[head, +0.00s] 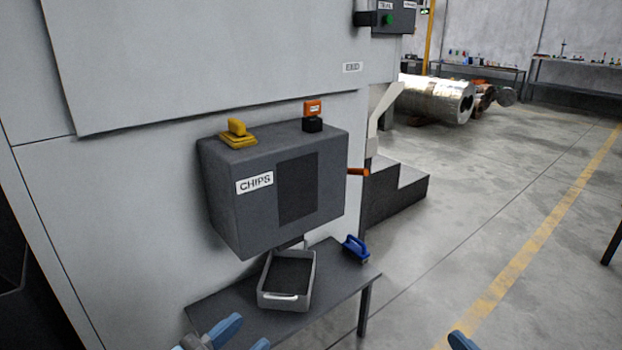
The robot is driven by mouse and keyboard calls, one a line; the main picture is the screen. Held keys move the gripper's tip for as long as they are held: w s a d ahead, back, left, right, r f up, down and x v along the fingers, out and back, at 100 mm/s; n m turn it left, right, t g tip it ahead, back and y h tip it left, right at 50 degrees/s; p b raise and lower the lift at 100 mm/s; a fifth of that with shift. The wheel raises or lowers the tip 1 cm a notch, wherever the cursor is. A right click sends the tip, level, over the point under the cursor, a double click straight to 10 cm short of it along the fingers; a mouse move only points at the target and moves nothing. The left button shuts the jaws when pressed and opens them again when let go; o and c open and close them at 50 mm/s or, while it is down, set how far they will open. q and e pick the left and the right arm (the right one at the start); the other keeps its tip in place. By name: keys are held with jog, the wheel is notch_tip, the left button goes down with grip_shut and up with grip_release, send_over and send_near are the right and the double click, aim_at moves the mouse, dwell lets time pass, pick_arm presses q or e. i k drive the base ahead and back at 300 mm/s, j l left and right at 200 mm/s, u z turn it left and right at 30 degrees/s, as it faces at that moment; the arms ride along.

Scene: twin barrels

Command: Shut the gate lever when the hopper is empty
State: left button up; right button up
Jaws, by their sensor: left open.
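The grey hopper (225,205), labelled CHIPS, is fixed to the pale machine wall. Its front has a dark panel (298,188); I cannot tell whether chips are behind it. An orange lever (358,171) sticks out sideways from the hopper's right side. Under the hopper's spout a grey tray (263,299) with a pale front handle stands on a dark table; its inside looks dark. My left gripper (251,331) is open at the bottom edge, in front of the table, below and left of the tray. Only a blue tip of my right gripper (462,341) shows at the bottom, right of the table.
On top of the hopper are a yellow block (238,134) and an orange-topped piece (313,115). A blue-handled tool (355,250) lies on the table (340,285), right of the tray. Dark steps (395,197) stand behind.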

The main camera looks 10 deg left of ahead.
aim_at(351, 170)
jog(key=i+l+u, duration=0.25)
jog(key=i+l, duration=0.45)
jog(key=i, duration=0.35)
jog(key=j+u, duration=0.05)
